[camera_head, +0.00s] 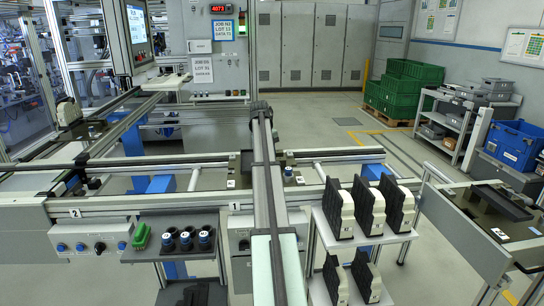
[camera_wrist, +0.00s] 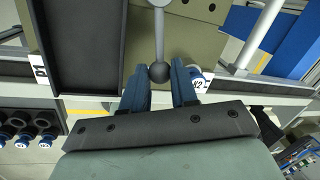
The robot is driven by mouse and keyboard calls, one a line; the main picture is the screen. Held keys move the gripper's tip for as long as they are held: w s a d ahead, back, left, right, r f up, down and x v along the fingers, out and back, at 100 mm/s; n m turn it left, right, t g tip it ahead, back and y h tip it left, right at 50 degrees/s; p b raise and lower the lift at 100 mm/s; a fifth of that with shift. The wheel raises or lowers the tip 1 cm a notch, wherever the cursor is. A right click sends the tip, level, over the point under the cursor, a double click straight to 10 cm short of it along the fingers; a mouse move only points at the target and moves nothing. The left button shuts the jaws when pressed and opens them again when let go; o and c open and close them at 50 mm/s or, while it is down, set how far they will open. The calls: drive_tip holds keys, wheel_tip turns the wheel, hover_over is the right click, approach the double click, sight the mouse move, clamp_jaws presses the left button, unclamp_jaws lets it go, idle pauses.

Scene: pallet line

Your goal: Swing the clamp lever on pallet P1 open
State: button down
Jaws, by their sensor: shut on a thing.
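In the wrist view my gripper (camera_wrist: 160,79) has its two blue fingers on either side of a black ball knob (camera_wrist: 159,73). The knob sits at the end of a thin grey clamp lever (camera_wrist: 159,34), which runs straight up the picture to a round pale pivot at the top edge. The lever stands over an olive pallet plate (camera_wrist: 130,42). A dark flat tray-like part (camera_wrist: 75,50) lies on the plate to the left. In the head view the pallet (camera_head: 312,158) is partly hidden by a long beam in front of it, and the gripper cannot be made out.
A blue cap with a white tag (camera_wrist: 200,80) is close to the right finger. Another grey rod (camera_wrist: 262,35) lies to the right. In the head view, black-and-white parts (camera_head: 368,205) stand on a rack right of centre, and dark cups (camera_head: 186,240) sit on a shelf.

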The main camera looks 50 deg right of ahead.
drive_tip(key=shift+w+a+m, duration=0.2)
drive_tip(key=shift+a+m, duration=0.05)
drive_tip(key=shift+m, duration=0.15)
idle(0.3)
drive_tip(key=c, duration=0.9)
unclamp_jaws()
drive_tip(key=shift+w+a+r, duration=0.2)
drive_tip(key=shift+a+r, duration=0.2)
drive_tip(key=shift+r, duration=1.85)
drive_tip(key=shift+w+a+r, duration=0.2)
drive_tip(key=shift+a+r, duration=0.25)
drive_tip(key=shift+r, duration=1.85)
drive_tip(key=shift+w+a+r, duration=0.2)
drive_tip(key=shift+a+r, duration=0.2)
drive_tip(key=shift+r, duration=1.85)
drive_tip(key=shift+c, duration=0.3)
